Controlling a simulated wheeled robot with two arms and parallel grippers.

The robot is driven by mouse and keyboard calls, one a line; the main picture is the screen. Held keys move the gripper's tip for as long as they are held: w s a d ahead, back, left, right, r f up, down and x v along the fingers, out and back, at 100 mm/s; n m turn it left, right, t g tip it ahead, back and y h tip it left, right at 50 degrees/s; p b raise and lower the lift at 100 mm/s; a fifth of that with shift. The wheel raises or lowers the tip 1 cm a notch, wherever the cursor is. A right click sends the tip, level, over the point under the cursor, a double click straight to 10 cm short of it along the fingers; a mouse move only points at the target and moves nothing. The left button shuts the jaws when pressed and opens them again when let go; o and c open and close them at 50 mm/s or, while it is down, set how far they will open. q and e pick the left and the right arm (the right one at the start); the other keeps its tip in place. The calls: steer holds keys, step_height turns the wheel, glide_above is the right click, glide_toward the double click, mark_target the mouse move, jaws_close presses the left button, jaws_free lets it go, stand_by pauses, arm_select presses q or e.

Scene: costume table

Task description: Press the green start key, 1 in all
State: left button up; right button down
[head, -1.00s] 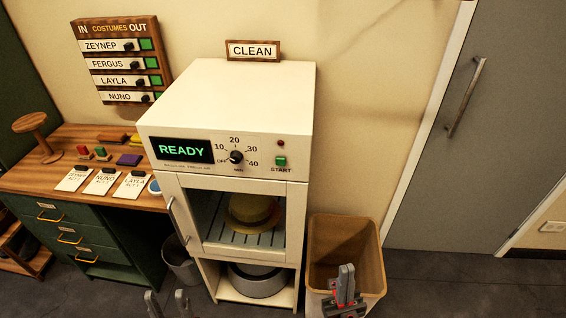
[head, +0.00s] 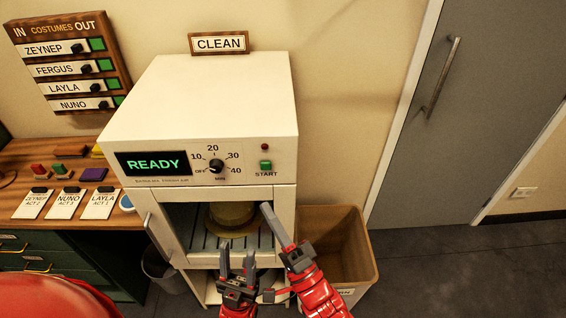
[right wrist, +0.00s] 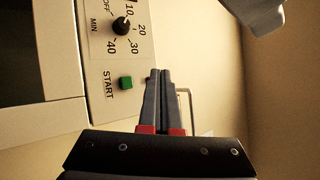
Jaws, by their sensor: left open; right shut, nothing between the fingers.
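The green start key (head: 265,165) is on the right of the white cabinet's front panel, above the word START. It also shows in the right wrist view (right wrist: 126,83). My right gripper (head: 267,207) is shut and empty. In the head view its tips are below the key; in the right wrist view its fingers (right wrist: 160,73) are beside the key, with a gap between. My left gripper (head: 237,253) is open and empty, in front of the lower cabinet. The display (head: 153,164) reads READY.
A black dial (head: 216,166) sits left of the key, and a small dark red lamp (head: 265,147) above it. A hat (head: 229,214) is inside the cabinet behind the front opening. A brown bin (head: 345,225) stands at right. A wooden desk (head: 20,157) stands at left.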

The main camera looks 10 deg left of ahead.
steer(key=shift+d, duration=0.1)
glide_toward(266, 166)
steer(key=a+r, duration=0.4)
steer(key=shift+w+a+b, duration=0.25)
steer(key=shift+w+b, duration=0.25)
steer(key=shift+w, duration=0.35)
stand_by(1.5)
steer(key=shift+w+a+b, duration=0.1)
steer(key=shift+w+b, duration=0.3)
